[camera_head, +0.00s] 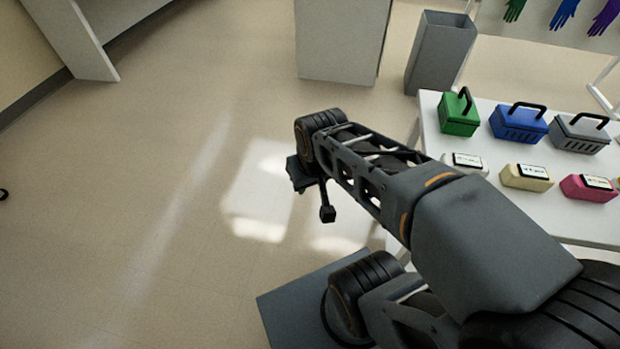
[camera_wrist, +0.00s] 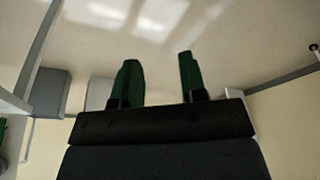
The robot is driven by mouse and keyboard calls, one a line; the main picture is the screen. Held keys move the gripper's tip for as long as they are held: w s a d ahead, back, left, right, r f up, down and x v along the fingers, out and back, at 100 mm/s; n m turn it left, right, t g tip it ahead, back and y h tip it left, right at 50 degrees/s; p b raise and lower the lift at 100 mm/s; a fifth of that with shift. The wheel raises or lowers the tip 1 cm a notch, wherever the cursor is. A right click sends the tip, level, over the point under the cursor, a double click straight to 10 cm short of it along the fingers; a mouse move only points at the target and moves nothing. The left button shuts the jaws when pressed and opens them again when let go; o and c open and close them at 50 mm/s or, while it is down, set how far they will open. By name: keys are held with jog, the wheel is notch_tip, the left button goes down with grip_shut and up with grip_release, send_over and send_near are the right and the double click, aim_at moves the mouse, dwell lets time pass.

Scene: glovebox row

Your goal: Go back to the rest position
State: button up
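My gripper (camera_wrist: 158,80) shows in the wrist view with its two dark green fingers apart and nothing between them. Bare floor lies behind the fingers. In the head view my arm reaches from the lower right toward the middle, over the floor and left of the white table (camera_head: 434,128). The gripper end is mostly hidden behind the wrist there. It touches nothing that I can see.
On the table stand green (camera_head: 459,115), blue (camera_head: 518,124) and grey (camera_head: 578,136) handled boxes, with white, yellow (camera_head: 526,178) and pink (camera_head: 588,188) labelled boxes before them. A grey bin (camera_head: 440,52) and a cabinet (camera_head: 340,40) stand behind.

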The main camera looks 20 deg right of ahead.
notch_tip(320, 180, up, 12)
jog(key=p, duration=1.1)
jog(key=shift+s+a+t, duration=0.15)
jog(key=shift+s+t, duration=0.1)
jog(key=shift+t, duration=0.05)
